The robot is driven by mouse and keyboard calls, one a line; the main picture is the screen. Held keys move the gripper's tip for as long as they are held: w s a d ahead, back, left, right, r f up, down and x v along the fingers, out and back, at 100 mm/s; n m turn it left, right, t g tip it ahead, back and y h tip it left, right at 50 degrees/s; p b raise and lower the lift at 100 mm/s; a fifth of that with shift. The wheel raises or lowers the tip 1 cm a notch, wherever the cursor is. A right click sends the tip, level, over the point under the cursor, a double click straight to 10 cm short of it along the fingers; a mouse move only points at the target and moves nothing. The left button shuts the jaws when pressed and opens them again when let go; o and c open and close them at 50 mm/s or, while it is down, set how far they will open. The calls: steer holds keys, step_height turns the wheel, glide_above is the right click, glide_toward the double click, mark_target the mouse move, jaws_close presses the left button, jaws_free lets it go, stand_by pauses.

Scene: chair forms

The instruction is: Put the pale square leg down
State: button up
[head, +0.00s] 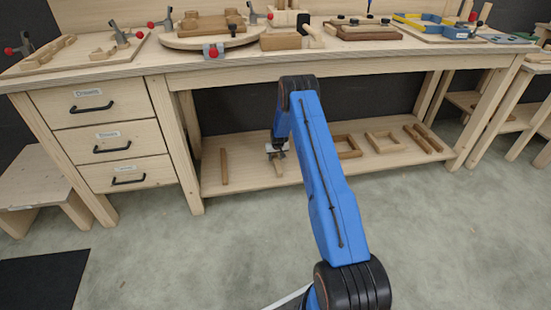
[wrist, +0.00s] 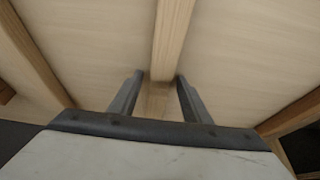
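A pale square leg (wrist: 172,40) runs up from between my fingers in the wrist view. In the head view its end (head: 278,170) shows on the low shelf (head: 245,180) under the bench, just below my gripper (head: 276,150). The leg appears to lie flat on the shelf boards. In the wrist view the two fingers of my gripper (wrist: 160,84) stand on either side of its near end, with a narrow gap visible at each side. The gripper looks open around the leg. My arm hides the rest of the leg in the head view.
A browner stick (head: 224,166) lies left of the leg on the shelf. Wooden frames (head: 383,141) and more sticks (head: 424,138) lie to the right. The bench top (head: 180,58) hangs above the shelf, with a drawer unit (head: 105,135) at left.

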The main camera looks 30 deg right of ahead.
steer(key=shift+r, duration=0.1)
steer(key=v, duration=1.2)
stand_by(0.4)
steer(key=shift+s, duration=0.1)
